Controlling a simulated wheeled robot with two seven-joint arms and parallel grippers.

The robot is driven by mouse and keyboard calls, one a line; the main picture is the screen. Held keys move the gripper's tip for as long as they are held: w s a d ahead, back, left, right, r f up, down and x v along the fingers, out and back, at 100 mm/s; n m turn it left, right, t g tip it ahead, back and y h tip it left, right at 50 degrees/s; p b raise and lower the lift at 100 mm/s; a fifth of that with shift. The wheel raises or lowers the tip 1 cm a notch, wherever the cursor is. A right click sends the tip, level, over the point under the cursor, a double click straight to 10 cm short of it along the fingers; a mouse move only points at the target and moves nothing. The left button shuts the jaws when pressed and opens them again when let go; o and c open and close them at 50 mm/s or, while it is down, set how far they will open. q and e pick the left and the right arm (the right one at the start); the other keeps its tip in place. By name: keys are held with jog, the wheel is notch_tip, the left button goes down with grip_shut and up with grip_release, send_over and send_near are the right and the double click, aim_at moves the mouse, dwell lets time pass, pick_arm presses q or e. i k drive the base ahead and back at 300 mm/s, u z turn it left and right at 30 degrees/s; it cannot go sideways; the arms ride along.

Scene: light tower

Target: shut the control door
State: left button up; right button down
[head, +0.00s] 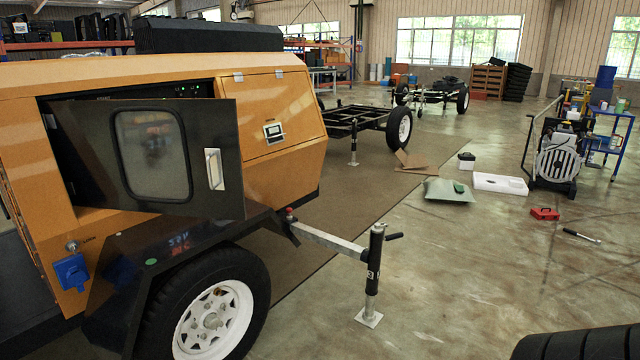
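The control door (87,150) is a dark panel with a rounded window and a pale handle (214,169) near its right edge. It stands ajar on the orange light tower (60,85). It is swung out in front of the dark control opening (190,91), which shows above the door's top edge. The door's right edge is clear of the body, and its hinge side is toward the left. Neither of my grippers is in the head view.
A black fender and wheel (212,318) stand out below the door. An outrigger with a jack leg (374,262) reaches right over the floor. A red box (545,214) and a tool (582,236) lie on the floor. The concrete floor right of the jack is mostly clear.

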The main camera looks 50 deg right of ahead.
aim_at(179, 156)
jog(key=z, duration=3.35)
jog(key=i, duration=0.1)
jog(key=u, duration=2.45)
jog(key=i, duration=1.15)
jog(key=u, duration=1)
